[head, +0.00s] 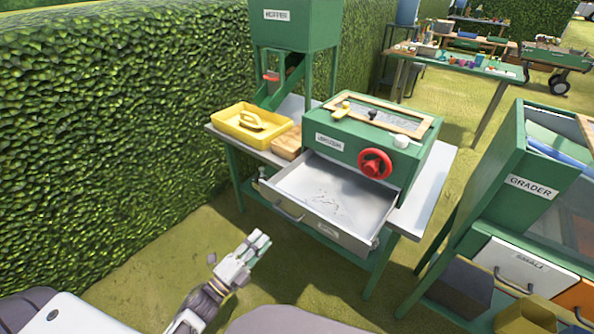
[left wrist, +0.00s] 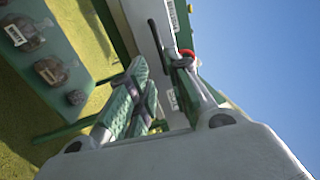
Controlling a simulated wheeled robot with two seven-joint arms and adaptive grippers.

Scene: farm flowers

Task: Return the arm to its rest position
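My left gripper (head: 258,243) is low over the grass in the head view, in front of the green table and apart from the drawer. Its fingers also show in the left wrist view (left wrist: 162,62), with a gap between them and nothing held. The gripper is open and empty. My left arm comes in from the bottom of the head view. My right gripper is not in view.
An open metal drawer (head: 305,193) juts from a green machine with a red handwheel (head: 375,163). A yellow tray (head: 240,125) stands left of it. A green grader (head: 520,180) stands at the right. A hedge (head: 100,120) lines the left. Grass before the table is clear.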

